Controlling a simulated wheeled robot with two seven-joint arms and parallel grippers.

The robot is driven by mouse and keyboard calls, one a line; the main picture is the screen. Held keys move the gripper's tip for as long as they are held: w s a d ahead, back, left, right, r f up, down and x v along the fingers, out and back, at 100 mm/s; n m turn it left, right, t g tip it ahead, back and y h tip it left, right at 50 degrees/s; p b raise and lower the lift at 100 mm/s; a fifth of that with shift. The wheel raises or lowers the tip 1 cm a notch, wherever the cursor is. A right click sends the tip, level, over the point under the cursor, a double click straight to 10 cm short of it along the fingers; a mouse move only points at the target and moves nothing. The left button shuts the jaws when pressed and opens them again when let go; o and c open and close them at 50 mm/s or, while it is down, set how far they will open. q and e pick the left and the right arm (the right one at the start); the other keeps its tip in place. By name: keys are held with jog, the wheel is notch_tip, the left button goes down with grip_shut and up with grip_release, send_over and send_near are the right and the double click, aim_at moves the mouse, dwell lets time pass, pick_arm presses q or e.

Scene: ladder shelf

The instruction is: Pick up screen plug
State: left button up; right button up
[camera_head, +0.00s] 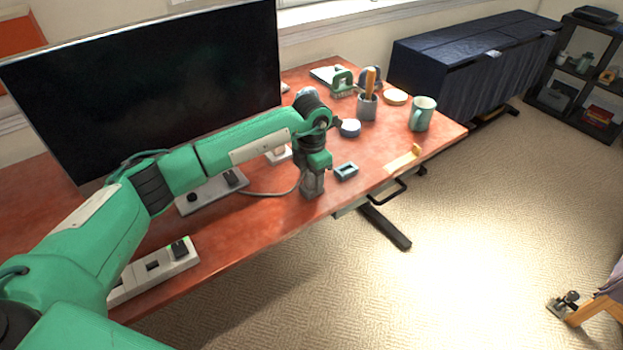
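A screen (150,85) stands on the red-brown desk (265,228). A thin grey cable (272,194) runs from near the back power strip to my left gripper (312,190), where its end is hidden. My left gripper points down at the desk's front part, low over the top or touching it; its fingers are too small to tell open from shut, or whether a plug is between them. A black plug (233,178) sits in the back power strip (205,196), another (180,249) in the front strip (150,277). Which is the screen plug is unclear. My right gripper is out of view.
Behind are a round blue-white item (350,128), a pen cup (366,108) and a green mug (421,114). The desk's front edge is close; open carpet lies beyond.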

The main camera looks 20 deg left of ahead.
pick_arm(q)
jog(key=c, duration=1)
